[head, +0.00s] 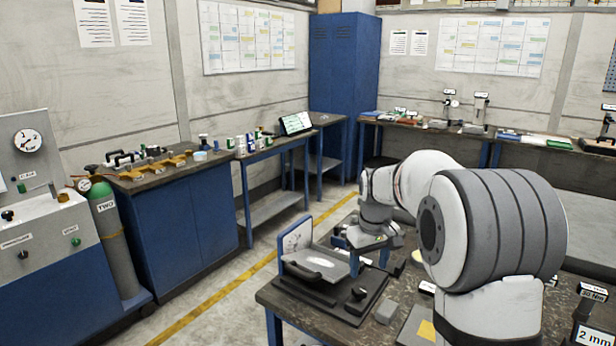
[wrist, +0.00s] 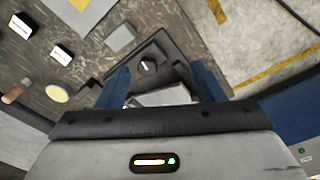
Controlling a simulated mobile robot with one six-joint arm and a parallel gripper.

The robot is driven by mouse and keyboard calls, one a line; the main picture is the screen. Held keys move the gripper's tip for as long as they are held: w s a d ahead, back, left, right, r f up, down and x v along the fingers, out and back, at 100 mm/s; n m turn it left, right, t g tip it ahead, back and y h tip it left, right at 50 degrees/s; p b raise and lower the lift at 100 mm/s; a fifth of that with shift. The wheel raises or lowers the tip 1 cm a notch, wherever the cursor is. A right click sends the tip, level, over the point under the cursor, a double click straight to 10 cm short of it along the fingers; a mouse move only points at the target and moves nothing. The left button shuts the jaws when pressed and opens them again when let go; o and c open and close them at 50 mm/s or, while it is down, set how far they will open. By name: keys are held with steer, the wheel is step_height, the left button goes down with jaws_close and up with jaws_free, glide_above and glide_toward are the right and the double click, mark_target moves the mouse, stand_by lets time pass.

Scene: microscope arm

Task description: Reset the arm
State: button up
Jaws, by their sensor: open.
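My gripper (head: 370,262) hangs over the dark workbench at the right of the head view, pointing down. Its two blue fingers are apart with nothing gripped between them, as the wrist view (wrist: 160,85) also shows. Below and beside it lies a black base plate (head: 345,306) with a black knob (head: 357,294) and a grey hinged device with an upright blue-edged panel (head: 297,240). The knob (wrist: 148,66) shows beyond the fingers in the wrist view. Part of the device is hidden behind the gripper in the wrist view.
Grey blocks (head: 387,311) and a yellow-marked plate (head: 427,330) lie on the bench right of the base plate. A round pale disc (wrist: 57,94) and labelled blocks (wrist: 62,52) show in the wrist view. Floor with a yellow line (head: 230,304) lies left of the bench.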

steer(key=s+m+t, duration=0.1)
steer(key=s+m, duration=0.3)
steer(key=s, duration=2.4)
steer(key=shift+s+a+t, duration=0.35)
steer(key=shift+t, duration=0.05)
